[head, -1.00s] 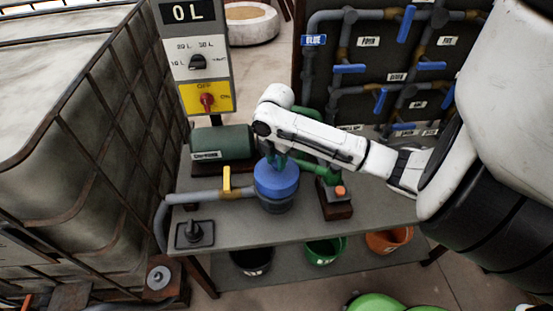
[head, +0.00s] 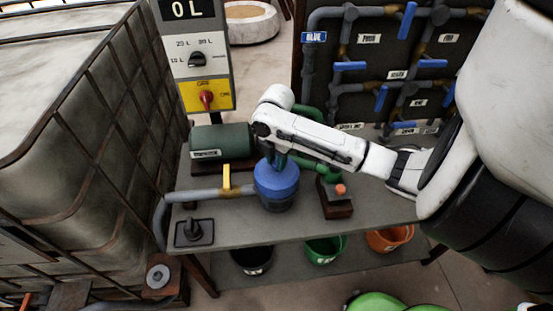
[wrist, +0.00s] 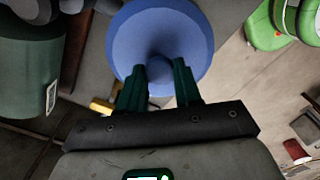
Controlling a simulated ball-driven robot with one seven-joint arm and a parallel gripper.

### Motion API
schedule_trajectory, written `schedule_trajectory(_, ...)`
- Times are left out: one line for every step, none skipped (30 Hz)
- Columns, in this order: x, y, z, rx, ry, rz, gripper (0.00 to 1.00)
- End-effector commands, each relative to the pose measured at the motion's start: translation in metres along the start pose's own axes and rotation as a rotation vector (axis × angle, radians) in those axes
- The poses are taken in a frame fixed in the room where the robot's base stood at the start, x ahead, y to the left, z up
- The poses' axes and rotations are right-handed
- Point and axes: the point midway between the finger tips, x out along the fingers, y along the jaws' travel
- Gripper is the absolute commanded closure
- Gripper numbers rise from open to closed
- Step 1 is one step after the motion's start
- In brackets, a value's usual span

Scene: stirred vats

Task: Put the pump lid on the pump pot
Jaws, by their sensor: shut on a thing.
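The blue round pump lid (head: 277,183) is at the top of the dark pump pot (head: 278,206), in the middle of the bench in the head view. Whether the lid is fully seated or just above the rim, I cannot tell. In the wrist view the lid (wrist: 160,22) is a wide blue disc with a central knob. My gripper (wrist: 158,82) has its two green fingers on either side of the knob, shut on it. In the head view my gripper (head: 276,161) comes down on the lid from above. The lid hides the pot's opening.
A green motor (head: 222,142) lies behind the pot. A grey pipe with a yellow valve handle (head: 226,178) runs in from the left. A black fitting (head: 194,231) sits on the bench's left front.

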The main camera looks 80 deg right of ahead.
Motion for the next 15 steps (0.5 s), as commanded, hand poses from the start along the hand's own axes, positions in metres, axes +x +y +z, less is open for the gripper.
schedule_trajectory(0.0017,0.0,0.0,0.0,0.0,0.0,1.0)
schedule_trajectory(0.0022,0.0,0.0,0.0,0.0,0.0,1.0)
schedule_trajectory(0.0011,0.0,0.0,0.0,0.0,0.0,0.63)
schedule_trajectory(0.0011,0.0,0.0,0.0,0.0,0.0,0.6)
schedule_trajectory(0.0011,0.0,0.0,0.0,0.0,0.0,0.57)
schedule_trajectory(0.0011,0.0,0.0,0.0,0.0,0.0,0.56)
schedule_trajectory(0.0011,0.0,0.0,0.0,0.0,0.0,0.56)
schedule_trajectory(0.0011,0.0,0.0,0.0,0.0,0.0,0.56)
schedule_trajectory(0.0011,0.0,0.0,0.0,0.0,0.0,0.56)
schedule_trajectory(0.0011,0.0,0.0,0.0,0.0,0.0,0.56)
schedule_trajectory(0.0012,0.0,0.0,0.0,0.0,0.0,0.56)
schedule_trajectory(0.0007,0.0,0.0,0.0,0.0,0.0,0.56)
schedule_trajectory(-0.0003,0.0,0.0,0.0,0.0,0.0,0.56)
schedule_trajectory(-0.0019,0.0,0.0,0.0,0.0,0.0,0.56)
schedule_trajectory(-0.0046,0.0001,0.0,0.0,0.0,0.0,0.56)
